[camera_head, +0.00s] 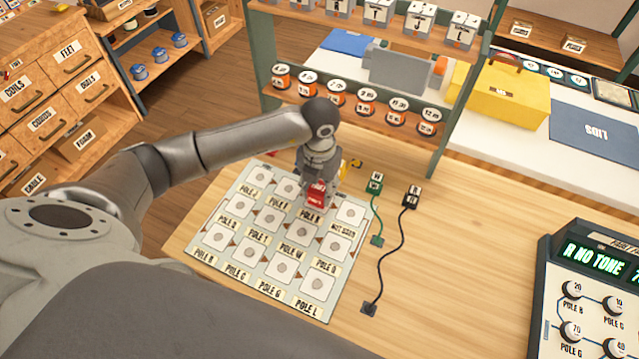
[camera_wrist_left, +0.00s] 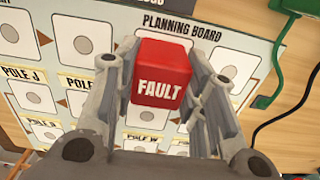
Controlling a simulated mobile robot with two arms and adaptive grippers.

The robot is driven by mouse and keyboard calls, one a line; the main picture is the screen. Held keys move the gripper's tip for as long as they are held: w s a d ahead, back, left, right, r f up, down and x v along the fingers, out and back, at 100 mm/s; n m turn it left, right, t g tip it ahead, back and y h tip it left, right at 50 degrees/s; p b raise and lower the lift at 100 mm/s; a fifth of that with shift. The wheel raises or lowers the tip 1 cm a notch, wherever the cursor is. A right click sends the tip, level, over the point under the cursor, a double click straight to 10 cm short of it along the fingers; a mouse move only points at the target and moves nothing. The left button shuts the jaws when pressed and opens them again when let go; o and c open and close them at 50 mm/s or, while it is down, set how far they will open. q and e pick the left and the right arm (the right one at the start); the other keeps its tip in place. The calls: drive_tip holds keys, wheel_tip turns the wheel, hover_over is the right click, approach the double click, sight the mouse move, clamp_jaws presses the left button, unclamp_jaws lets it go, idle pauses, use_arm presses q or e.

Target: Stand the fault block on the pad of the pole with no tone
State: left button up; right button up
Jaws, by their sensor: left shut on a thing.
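The red fault block (camera_head: 317,196) is in my left gripper (camera_head: 318,184), over the far part of the planning board (camera_head: 198,262). In the left wrist view, the fingers (camera_wrist_left: 165,72) close on both sides of the block (camera_wrist_left: 160,75), its FAULT label upright. The board has rows of white pads with pole labels. One label, which seems to read POLE R (camera_head: 310,216), lies just in front of the block; the pad behind it is hidden. I cannot tell whether the block touches the board.
Two small blocks with cords, green (camera_head: 374,183) and black (camera_head: 412,196), stand right of the board. A shelf rack (camera_head: 350,113) with tins and grey boxes stands behind. Bare table lies between cords and phone.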

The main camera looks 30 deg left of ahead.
sight(320, 186)
use_arm(q)
drive_tip(key=shift+f, duration=0.1)
drive_tip(key=o, duration=1)
use_arm(e)
drive_tip(key=shift+d+f, duration=0.15)
drive_tip(key=shift+d, duration=0.3)
use_arm(q)
drive_tip(key=shift+w+r, duration=0.1)
drive_tip(key=shift+r, duration=0.2)
wheel_tip(320, 186, up, 12)
drive_tip(key=shift+f+b, duration=0.15)
drive_tip(key=shift+b, duration=1.1)
use_arm(e)
wheel_tip(320, 186, down, 2)
drive_tip(key=shift+a+f, duration=0.15)
